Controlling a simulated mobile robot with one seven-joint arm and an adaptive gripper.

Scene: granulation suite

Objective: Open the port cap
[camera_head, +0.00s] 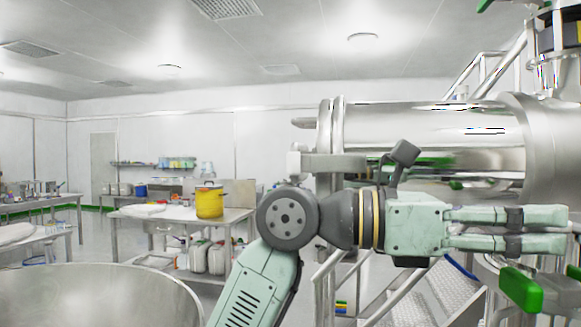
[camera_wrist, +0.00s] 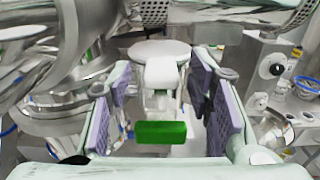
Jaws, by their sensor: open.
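In the wrist view a pale round cap (camera_wrist: 165,50) lies ahead of my gripper. A white bracket runs from it towards the camera and ends in a green handle (camera_wrist: 161,132). I take this to be the port cap. The handle shows in the gap between my fingers, touching neither pad. My gripper (camera_wrist: 162,92) is open, with purple-grey pads on both sides. In the head view my gripper (camera_head: 563,229) points right, and a green handle (camera_head: 520,288) on a pale lever sits just below its fingers. The cap itself is not clear in the head view.
A large horizontal steel cylinder (camera_head: 430,125) lies behind and above my arm. Steel stairs (camera_head: 440,295) with rails are below. A big steel bowl (camera_head: 95,297) is at the front left. A yellow pot (camera_head: 209,202) stands on a back table. Steel pipes (camera_wrist: 65,110) crowd the wrist view's left side.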

